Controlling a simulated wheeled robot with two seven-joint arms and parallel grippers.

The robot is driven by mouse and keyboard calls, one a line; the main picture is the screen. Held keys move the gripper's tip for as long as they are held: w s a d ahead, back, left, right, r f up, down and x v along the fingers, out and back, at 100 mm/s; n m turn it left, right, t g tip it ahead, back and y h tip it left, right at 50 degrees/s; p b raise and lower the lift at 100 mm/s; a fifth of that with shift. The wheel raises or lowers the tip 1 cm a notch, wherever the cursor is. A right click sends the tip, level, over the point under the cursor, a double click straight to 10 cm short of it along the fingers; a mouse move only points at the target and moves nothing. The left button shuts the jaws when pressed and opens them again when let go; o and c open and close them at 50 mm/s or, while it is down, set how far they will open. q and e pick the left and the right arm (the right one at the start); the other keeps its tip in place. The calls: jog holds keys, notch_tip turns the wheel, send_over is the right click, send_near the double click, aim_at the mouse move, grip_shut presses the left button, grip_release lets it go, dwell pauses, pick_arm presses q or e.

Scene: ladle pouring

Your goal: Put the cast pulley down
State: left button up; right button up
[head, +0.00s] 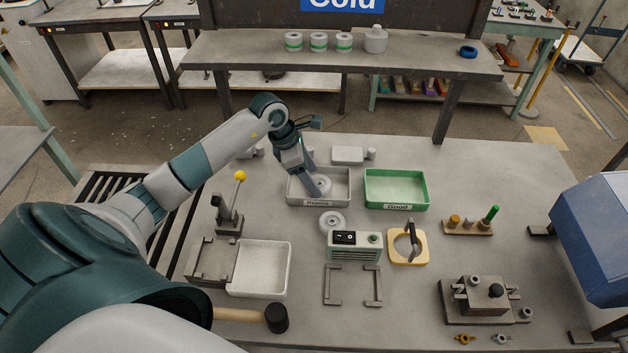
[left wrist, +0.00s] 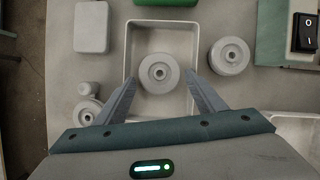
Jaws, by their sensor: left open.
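A grey cast pulley (left wrist: 160,73) lies flat inside the grey-white tray (left wrist: 134,38) in the left wrist view. In the head view the same pulley (head: 322,185) shows in the labelled grey tray (head: 335,201), partly hidden by the fingers. My left gripper (head: 313,181) reaches down into this tray from the left. In the left wrist view its fingers (left wrist: 160,82) are spread apart, one on each side of the pulley, with gaps visible. My right gripper is in neither view.
Another pulley (head: 332,221) sits in front of the tray, behind the switch box (head: 355,247). The green tray (head: 397,189) to the right is empty. A yellow-knobbed lever (head: 232,205) stands to the left.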

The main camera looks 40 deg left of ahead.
pick_arm(q)
jog(key=b+v, duration=0.2)
jog(key=v, duration=0.8)
jog(key=shift+b, duration=0.4)
